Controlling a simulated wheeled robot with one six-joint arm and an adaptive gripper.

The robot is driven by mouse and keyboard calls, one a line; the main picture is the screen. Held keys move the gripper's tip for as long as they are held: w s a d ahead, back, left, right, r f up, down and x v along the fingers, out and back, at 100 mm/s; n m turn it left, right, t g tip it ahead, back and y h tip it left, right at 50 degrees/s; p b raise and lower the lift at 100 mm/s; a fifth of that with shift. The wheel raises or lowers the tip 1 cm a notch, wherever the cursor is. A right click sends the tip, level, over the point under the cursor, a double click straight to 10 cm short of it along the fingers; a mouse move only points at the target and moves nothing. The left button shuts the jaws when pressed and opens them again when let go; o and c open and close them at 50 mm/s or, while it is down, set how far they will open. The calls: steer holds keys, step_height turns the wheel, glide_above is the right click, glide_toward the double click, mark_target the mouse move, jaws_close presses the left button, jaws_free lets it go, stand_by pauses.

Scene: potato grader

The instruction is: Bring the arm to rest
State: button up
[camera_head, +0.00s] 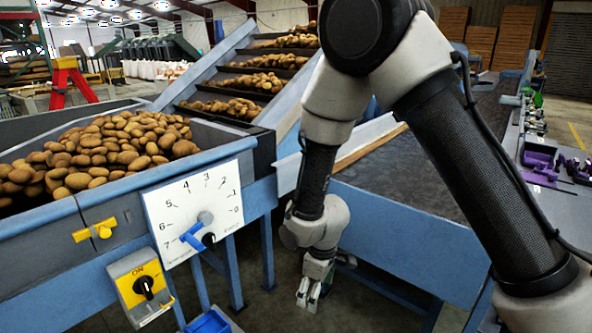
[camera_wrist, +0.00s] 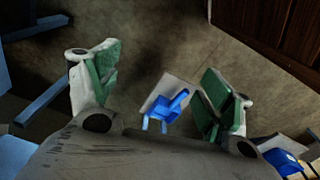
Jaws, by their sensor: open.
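My gripper (camera_head: 309,293) hangs at the end of my bent arm in the head view, pointing down. It is in the open space right of the dial plate and in front of the blue frame, apart from both. In the wrist view my gripper (camera_wrist: 162,82) has its green-padded fingers spread wide, with nothing between the pads. Floor shows beyond them, with a small blue object (camera_wrist: 173,106) on a grey surface farther off.
A white dial plate (camera_head: 168,215) with a blue pointer (camera_head: 190,238) near 7 and a yellow switch box (camera_head: 141,283) are at left. A potato-filled hopper (camera_head: 45,225) stands behind. A dark belt (camera_head: 400,185) lies behind my arm; purple items (camera_head: 540,160) are at right.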

steer(key=s+d+r+m+t, duration=0.1)
steer(key=s+d+r+m, duration=0.3)
steer(key=d+r, duration=0.6)
steer(key=s+d+r+m+t, duration=0.1)
steer(key=s+d+r+m, duration=0.3)
steer(key=d+r, duration=0.7)
steer(key=s+d+r+m+t, duration=0.1)
steer(key=s+d+r+m, duration=0.3)
steer(key=d+r, duration=0.6)
step_height(320, 180, up, 4)
steer(key=s, duration=0.2)
steer(key=shift+s+d+t+h, duration=0.2)
steer(key=shift+s+t+h, duration=0.1)
steer(key=shift+s+t, duration=0.1)
